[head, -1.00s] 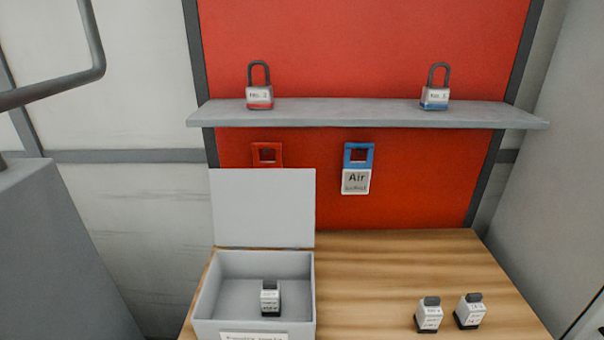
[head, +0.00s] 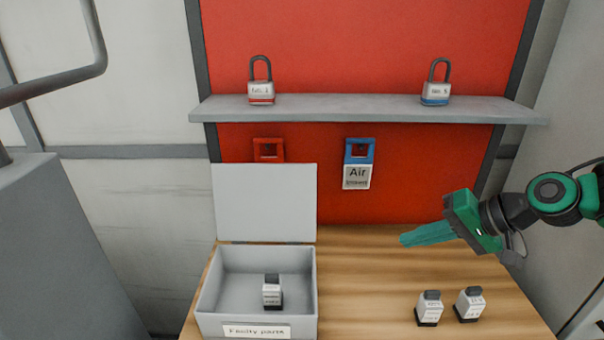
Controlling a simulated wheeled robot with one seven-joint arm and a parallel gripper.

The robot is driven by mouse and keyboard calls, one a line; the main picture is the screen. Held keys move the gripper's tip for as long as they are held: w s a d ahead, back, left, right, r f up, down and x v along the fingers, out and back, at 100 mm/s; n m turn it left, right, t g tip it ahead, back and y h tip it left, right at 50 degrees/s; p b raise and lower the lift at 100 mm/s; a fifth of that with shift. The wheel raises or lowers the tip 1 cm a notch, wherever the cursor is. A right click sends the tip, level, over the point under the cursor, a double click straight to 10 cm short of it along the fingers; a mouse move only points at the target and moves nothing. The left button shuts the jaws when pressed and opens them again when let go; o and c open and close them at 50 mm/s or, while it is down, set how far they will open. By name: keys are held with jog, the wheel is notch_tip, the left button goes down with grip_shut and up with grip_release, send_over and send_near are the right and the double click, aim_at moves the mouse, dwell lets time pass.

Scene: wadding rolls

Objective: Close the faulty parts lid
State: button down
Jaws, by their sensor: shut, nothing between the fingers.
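The faulty parts box (head: 208,303) is a grey open box at the front left of the wooden table, with a "Faulty parts" label on its front. Its lid (head: 264,203) stands upright at the back edge, open. One small white part with a dark top (head: 272,292) stands inside the box. My gripper (head: 404,240) is green, shut and empty. It is above the table to the right of the lid, pointing left, with a clear gap between them.
Two similar small parts (head: 429,308) (head: 469,304) stand on the table (head: 370,290) at the front right. A grey shelf (head: 360,108) holds a red-banded padlock (head: 261,92) and a blue-banded padlock (head: 436,92).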

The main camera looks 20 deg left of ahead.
jog(key=a+r+g+y, duration=0.1)
jog(key=a+r+y, duration=0.3)
jog(key=a, duration=0.6)
jog(key=m+y, duration=0.2)
jog(key=y, duration=0.3)
send_near(295, 174)
jog(key=w+a+f, duration=0.2)
jog(key=w, duration=0.2)
jog(key=shift+n+g, duration=0.3)
jog(key=shift+g, duration=0.1)
jog(key=a, duration=0.6)
jog(key=w+a, duration=0.1)
jog(key=a, duration=0.2)
jog(key=shift+a, duration=0.2)
